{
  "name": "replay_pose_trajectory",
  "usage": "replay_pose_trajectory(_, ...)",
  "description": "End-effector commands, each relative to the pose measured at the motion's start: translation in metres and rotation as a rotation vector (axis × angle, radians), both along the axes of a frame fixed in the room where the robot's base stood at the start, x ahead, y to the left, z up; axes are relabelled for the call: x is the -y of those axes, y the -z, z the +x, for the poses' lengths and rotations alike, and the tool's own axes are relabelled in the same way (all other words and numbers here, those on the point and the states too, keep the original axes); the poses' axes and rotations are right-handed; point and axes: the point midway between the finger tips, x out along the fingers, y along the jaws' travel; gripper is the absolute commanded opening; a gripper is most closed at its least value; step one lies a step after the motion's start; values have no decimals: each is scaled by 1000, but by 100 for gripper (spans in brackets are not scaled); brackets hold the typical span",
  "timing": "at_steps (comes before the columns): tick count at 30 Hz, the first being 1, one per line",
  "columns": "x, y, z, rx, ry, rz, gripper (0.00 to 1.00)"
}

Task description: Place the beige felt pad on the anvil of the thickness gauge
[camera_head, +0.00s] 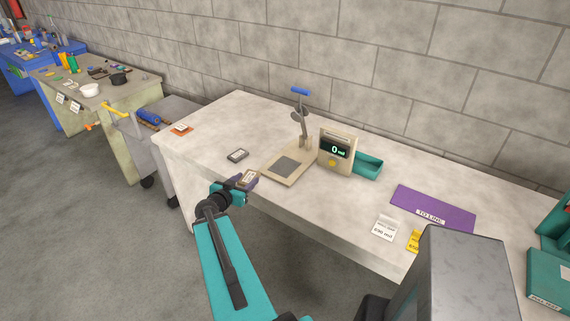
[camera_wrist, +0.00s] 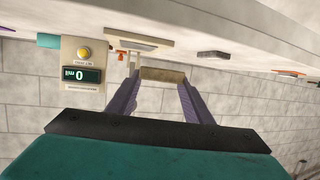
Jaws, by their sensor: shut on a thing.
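My gripper (camera_head: 245,181) is shut on the beige felt pad (camera_head: 250,177), above the table's front edge. In the wrist view the pad (camera_wrist: 163,76) spans between the two purple fingers (camera_wrist: 160,88). The thickness gauge (camera_head: 303,130) stands on the table, right of and behind the gripper, with a blue lever handle on top. Its anvil seems to be the dark grey square (camera_head: 287,164) on the beige base plate, which looks bare. The display (camera_head: 336,148) reads 0 mil. The pad is apart from the gauge.
An orange piece (camera_head: 181,129) is at the table's left end. A purple mat (camera_head: 433,205), a white card (camera_head: 385,228) and a yellow card (camera_head: 412,241) lie to the right.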

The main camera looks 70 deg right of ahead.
Motion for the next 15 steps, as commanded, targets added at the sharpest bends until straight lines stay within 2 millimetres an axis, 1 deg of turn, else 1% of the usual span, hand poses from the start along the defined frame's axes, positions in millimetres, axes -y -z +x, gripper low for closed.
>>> replay_pose_trajectory(1,8,-2,-20,-2,38,1,25)
replay_pose_trajectory(3,17,-2,-45,-2,87,1,25)
replay_pose_trajectory(6,26,-1,-76,-1,143,1,25)
replay_pose_trajectory(10,33,0,-104,-1,192,2,25)
replay_pose_trajectory(12,36,0,-113,-1,209,2,25)
replay_pose_trajectory(15,37,1,-119,-1,220,0,25)
